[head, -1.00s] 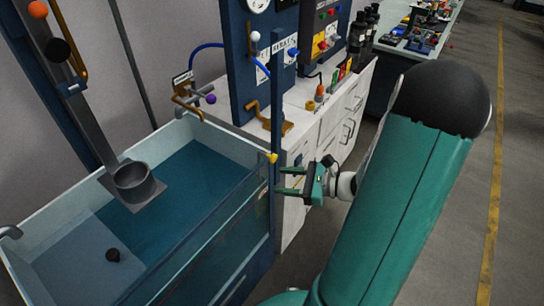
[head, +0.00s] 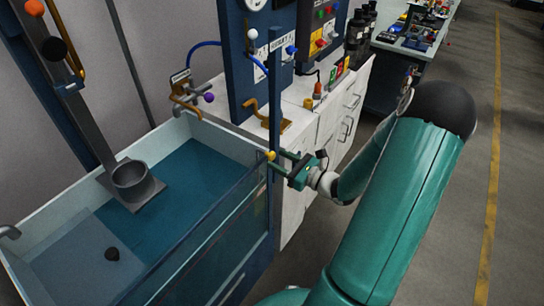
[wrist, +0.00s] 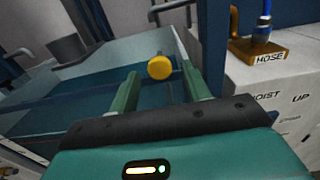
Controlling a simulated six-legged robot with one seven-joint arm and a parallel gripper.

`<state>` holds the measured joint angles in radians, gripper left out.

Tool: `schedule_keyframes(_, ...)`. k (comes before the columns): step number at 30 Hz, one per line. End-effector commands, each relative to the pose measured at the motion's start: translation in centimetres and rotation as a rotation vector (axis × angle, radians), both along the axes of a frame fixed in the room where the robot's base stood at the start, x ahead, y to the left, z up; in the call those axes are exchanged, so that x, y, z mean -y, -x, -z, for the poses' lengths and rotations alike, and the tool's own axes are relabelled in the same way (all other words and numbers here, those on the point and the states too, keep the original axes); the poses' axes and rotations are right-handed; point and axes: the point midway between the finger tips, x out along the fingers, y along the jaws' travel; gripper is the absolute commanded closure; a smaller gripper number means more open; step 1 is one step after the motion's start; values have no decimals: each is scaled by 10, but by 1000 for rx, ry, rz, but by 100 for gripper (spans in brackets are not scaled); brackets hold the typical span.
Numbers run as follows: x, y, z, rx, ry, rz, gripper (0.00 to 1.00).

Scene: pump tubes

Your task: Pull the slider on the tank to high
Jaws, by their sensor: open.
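The slider is a small yellow knob (head: 270,156) at the top right corner of the tank (head: 235,213), beside a dark blue upright post (head: 274,110). In the wrist view the yellow knob (wrist: 160,67) sits just beyond and between my two fingertips. My gripper (head: 279,161) is open, its green fingers pointing left toward the knob. The fingers also show in the wrist view (wrist: 158,80), with nothing clearly between them. I cannot tell if a finger touches the knob. No low or high marking for the slider is readable.
A white cabinet (head: 325,130) with a blue panel (head: 250,70) stands behind my gripper. A brass hose fitting (wrist: 258,50) is at the right. Floor on the right is clear.

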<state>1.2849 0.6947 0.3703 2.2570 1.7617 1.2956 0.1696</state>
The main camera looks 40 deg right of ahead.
Motion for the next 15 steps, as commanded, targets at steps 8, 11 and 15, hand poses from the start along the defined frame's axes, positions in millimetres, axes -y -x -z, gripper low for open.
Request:
schedule_keyframes(8,-11,-31,0,-1,0,-1,52)
schedule_keyframes(11,-12,-33,0,-1,0,-1,52)
schedule_keyframes(15,-12,-33,0,-1,0,0,52)
